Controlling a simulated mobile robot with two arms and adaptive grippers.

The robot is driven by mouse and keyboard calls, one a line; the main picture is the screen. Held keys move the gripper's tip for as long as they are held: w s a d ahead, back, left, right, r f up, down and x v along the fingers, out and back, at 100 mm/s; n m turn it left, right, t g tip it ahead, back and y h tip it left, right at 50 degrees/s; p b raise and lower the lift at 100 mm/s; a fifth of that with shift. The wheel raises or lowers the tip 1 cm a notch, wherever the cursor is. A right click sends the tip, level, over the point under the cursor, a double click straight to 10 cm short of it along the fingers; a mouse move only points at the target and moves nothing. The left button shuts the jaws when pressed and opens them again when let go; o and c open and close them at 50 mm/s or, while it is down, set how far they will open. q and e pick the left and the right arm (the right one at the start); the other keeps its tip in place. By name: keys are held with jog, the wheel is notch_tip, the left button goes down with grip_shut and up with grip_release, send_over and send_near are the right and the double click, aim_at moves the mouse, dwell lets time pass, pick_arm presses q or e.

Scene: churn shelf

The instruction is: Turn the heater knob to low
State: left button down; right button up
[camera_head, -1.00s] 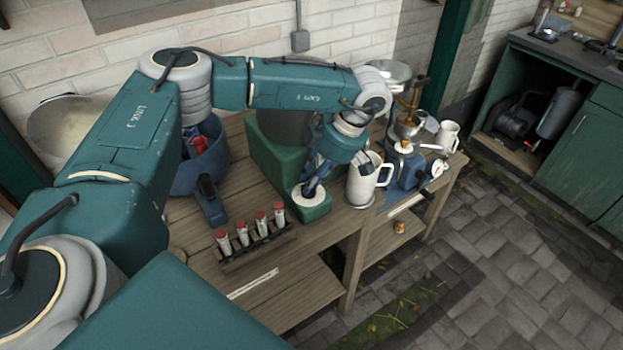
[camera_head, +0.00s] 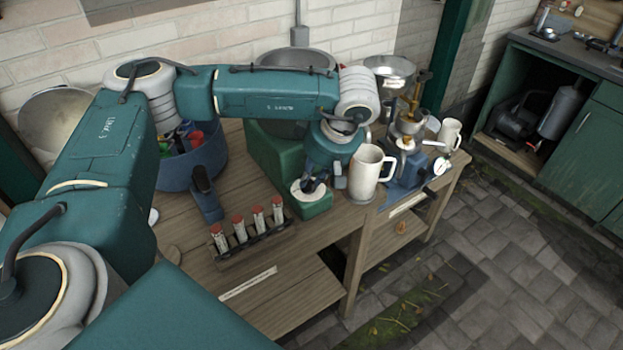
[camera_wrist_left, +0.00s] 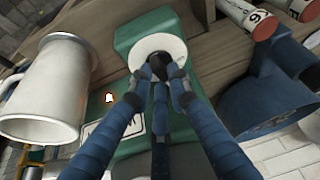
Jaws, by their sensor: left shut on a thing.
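The heater is a green box (camera_head: 272,158) on the wooden bench, with a lower front block carrying a round white dial (camera_head: 297,189). In the left wrist view the dial (camera_wrist_left: 145,50) has a small black knob (camera_wrist_left: 159,66) at its middle. My left gripper (camera_wrist_left: 163,82) reaches down over the dial, its blue fingers closed around the knob; it also shows in the head view (camera_head: 314,186). The fingers hide much of the knob, and I cannot read its pointer or any dial marks. A small orange-rimmed light (camera_wrist_left: 109,98) shows on the green body. My right gripper is not in view.
A white mug (camera_head: 366,173) stands close right of the dial. A rack of red-capped tubes (camera_head: 247,236) lies in front. A blue bin (camera_head: 178,172) is at left, and a blue device with a gauge (camera_head: 408,178) is at right. A metal pot (camera_head: 295,62) sits behind my arm.

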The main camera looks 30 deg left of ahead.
pick_arm(q)
jog(key=shift+m+b, duration=0.3)
jog(key=shift+m, duration=0.4)
jog(key=shift+t, duration=0.3)
jog(key=c, duration=1.9)
grip_release()
jog(key=v, duration=1.2)
jog(key=shift+a, duration=0.1)
